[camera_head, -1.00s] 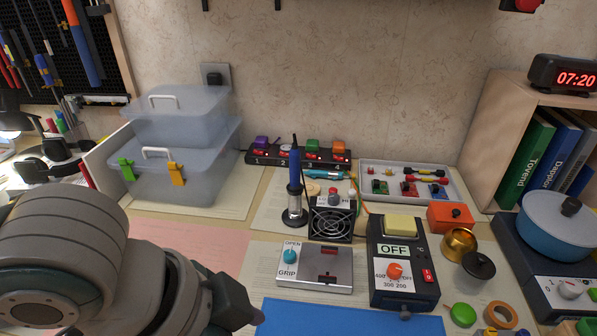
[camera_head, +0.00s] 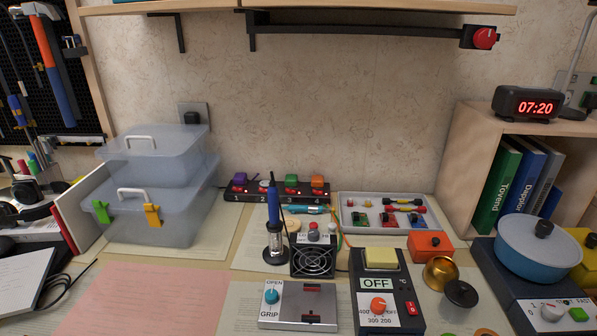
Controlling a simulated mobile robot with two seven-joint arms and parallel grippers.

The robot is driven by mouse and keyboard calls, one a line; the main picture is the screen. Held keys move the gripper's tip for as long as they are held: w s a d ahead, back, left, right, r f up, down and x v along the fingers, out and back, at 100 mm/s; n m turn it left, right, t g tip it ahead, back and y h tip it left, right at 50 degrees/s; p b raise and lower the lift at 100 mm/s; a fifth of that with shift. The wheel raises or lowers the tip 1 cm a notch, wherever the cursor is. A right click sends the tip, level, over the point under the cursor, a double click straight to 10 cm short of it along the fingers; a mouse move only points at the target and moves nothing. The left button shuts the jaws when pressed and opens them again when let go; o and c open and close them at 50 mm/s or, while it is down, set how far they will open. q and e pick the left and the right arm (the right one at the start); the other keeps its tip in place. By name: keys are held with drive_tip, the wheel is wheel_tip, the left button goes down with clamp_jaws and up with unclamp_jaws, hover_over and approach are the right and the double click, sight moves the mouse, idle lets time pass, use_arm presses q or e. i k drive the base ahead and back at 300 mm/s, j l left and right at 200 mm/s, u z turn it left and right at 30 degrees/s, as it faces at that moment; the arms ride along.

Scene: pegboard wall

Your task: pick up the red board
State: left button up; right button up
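A small red board (camera_head: 389,219) lies in the light grey parts tray (camera_head: 348,227) at the back of the desk, right of centre. It sits between a green board (camera_head: 361,218) on its left and a blue board (camera_head: 417,220) on its right. Its finer details are too small to make out. Neither of my grippers shows in the head view now.
In front of the tray stand a station marked OFF (camera_head: 377,284), a GRIP fixture (camera_head: 298,303), a small fan (camera_head: 313,262) and a soldering iron in its stand (camera_head: 275,240). An orange box (camera_head: 430,246) is close by. A shelf (camera_head: 330,8) overhangs the back.

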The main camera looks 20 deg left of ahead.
sight(388, 220)
drive_tip(key=i+l, duration=0.2)
drive_tip(key=i, duration=0.2)
drive_tip(key=i+l, duration=0.25)
drive_tip(key=i, duration=0.2)
drive_tip(key=i+l, duration=0.2)
drive_tip(key=i, duration=0.2)
drive_tip(key=i+l+u, duration=0.1)
drive_tip(key=i, duration=0.35)
drive_tip(key=l, duration=0.1)
